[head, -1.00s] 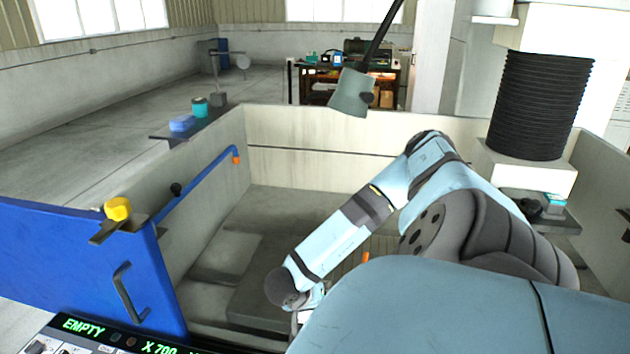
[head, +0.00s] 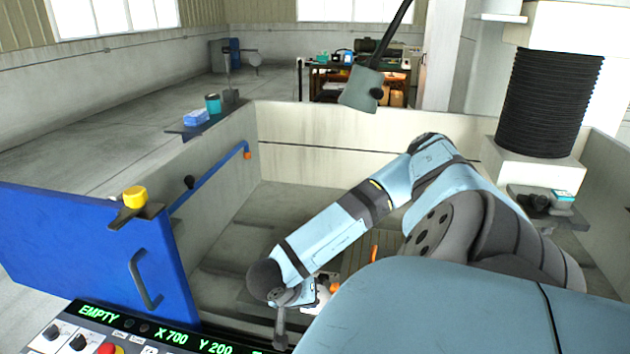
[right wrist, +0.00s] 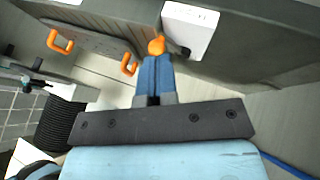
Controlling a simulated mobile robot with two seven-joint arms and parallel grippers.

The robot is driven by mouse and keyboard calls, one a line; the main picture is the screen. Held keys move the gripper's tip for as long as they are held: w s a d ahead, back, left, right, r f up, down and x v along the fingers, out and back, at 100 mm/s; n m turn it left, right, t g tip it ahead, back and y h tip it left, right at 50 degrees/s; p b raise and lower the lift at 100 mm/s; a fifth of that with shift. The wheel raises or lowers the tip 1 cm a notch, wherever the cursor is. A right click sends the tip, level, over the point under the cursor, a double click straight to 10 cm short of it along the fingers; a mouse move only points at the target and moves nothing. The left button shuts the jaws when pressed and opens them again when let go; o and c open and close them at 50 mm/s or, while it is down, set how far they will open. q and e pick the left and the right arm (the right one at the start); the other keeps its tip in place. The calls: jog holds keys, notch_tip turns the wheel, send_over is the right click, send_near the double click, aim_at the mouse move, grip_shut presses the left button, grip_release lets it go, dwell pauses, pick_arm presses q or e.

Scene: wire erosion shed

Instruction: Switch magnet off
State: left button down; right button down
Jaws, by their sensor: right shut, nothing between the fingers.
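An orange knob (right wrist: 156,46) shows in the right wrist view, just beyond my fingertips, beside a white label (right wrist: 189,28) on a grey block. I cannot tell whether the fingers touch it. My right gripper (right wrist: 154,65) has its blue fingers together with nothing between them. In the head view my right arm reaches down into the tank, and its gripper is largely hidden at the lower middle. A grey plate (right wrist: 95,38) with two orange handles (right wrist: 129,66) lies to the left in the wrist view. My left gripper is not in view.
Pale tank walls (head: 330,145) surround the arm. A control panel (head: 150,335) reading "EMPTY" is at the lower left. A lamp (head: 360,90) hangs over the back wall, and a black bellows column (head: 550,105) stands right.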

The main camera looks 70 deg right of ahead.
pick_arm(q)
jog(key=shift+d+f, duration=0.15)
pick_arm(e)
jog(key=a+r, duration=0.2)
jog(key=r, duration=0.1)
jog(key=shift+s, duration=0.15)
jog(key=shift+f, duration=0.1)
